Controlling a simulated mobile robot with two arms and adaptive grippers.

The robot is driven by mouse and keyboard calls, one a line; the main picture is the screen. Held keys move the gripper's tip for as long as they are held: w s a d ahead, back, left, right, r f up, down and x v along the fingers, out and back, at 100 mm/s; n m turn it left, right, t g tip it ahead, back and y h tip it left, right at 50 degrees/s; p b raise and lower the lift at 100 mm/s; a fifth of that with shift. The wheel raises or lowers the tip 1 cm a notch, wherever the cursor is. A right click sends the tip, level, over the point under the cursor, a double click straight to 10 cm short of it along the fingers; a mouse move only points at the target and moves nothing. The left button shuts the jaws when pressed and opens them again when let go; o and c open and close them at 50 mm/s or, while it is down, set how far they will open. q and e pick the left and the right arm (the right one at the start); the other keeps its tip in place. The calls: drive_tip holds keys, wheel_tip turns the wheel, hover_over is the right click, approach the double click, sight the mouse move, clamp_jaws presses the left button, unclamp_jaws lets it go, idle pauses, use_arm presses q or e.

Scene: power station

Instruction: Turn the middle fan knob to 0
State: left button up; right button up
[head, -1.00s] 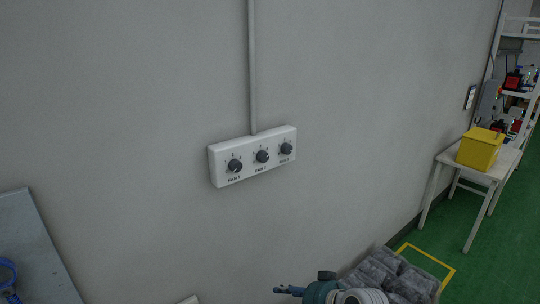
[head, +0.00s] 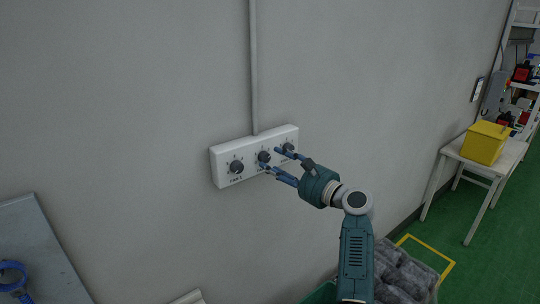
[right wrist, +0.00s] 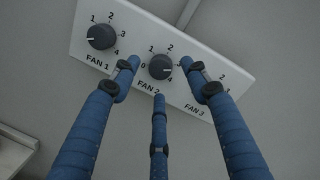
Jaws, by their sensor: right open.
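A white control box (head: 222,177) with three dark knobs is fixed to the grey wall. The middle knob, FAN 2 (right wrist: 160,67), sits between the FAN 1 knob (right wrist: 101,37) and the FAN 3 knob (head: 288,147). Its pale mark points to the right side, away from the 0 at its left; the finger hides nearby numbers. My right gripper (head: 270,158) is open, its three blue fingers spread around the middle knob. In the right wrist view, one fingertip is left of the knob, one right and one below. Contact cannot be told. My left gripper is not in view.
A conduit (head: 254,70) runs up the wall from the box. A grey tabletop (head: 40,245) with a blue ring-shaped item (head: 12,272) is at lower left. A white table (head: 458,150) with a yellow bin (head: 484,145) stands right. Grey sacks (head: 405,275) lie below.

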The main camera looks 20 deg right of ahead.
sight(265, 157)
drive_tip(key=shift+p+x, duration=0.3)
drive_tip(key=shift+x, duration=1.15)
drive_tip(key=shift+c, duration=0.3)
drive_tip(key=c, duration=1.1)
